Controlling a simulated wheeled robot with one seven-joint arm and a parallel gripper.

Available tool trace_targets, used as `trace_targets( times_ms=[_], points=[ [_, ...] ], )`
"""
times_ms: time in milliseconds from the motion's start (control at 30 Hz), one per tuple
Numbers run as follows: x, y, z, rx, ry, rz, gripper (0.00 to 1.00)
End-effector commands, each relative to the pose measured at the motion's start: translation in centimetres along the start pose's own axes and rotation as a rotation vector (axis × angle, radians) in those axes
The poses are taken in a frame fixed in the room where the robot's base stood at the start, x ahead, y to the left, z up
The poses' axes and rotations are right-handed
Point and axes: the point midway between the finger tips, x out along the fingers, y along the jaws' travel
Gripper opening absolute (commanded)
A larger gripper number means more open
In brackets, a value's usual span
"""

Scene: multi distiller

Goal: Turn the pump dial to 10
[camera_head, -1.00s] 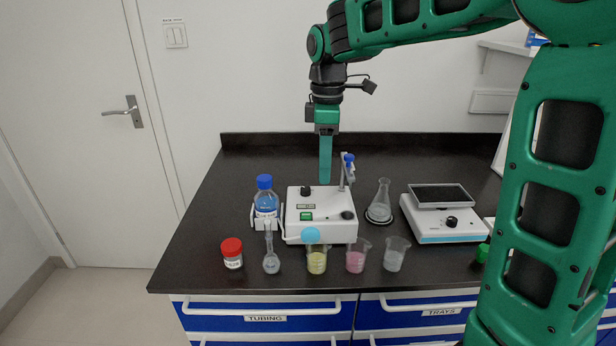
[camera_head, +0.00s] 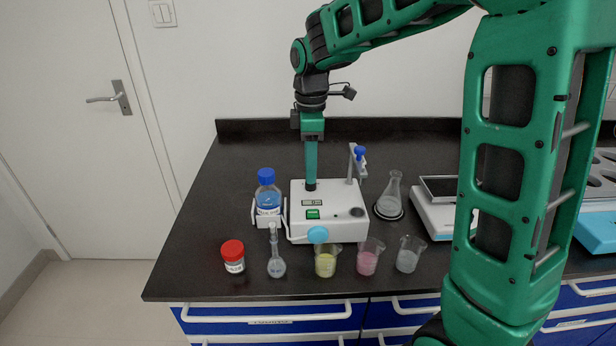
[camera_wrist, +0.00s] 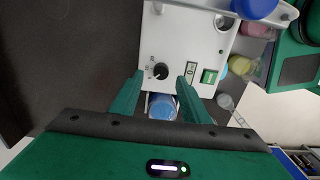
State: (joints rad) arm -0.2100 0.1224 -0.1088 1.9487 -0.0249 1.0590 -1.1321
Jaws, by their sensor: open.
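The pump (camera_head: 340,225) is a white box on the black bench, with a small display and a green switch (camera_head: 313,214) on top.
A blue-capped bottle (camera_head: 268,198) stands left of the pump, and a red-lidded jar (camera_head: 233,257), a small flask (camera_head: 276,265) and several beakers in front. A conical flask (camera_head: 390,194) stands to the right. A post with a blue knob (camera_head: 359,153) rises behind the pump.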

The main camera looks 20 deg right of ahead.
Motion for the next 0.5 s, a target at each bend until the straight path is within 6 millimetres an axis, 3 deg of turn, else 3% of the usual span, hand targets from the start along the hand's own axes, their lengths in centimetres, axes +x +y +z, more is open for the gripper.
trace_targets(
  times_ms=[200,500],
  points=[
    [2.8,0.0,0.1,0.002,0.000,-0.001,0.42],
    [3.7,0.0,0.1,0.002,0.000,0.001,0.42]
  ],
)
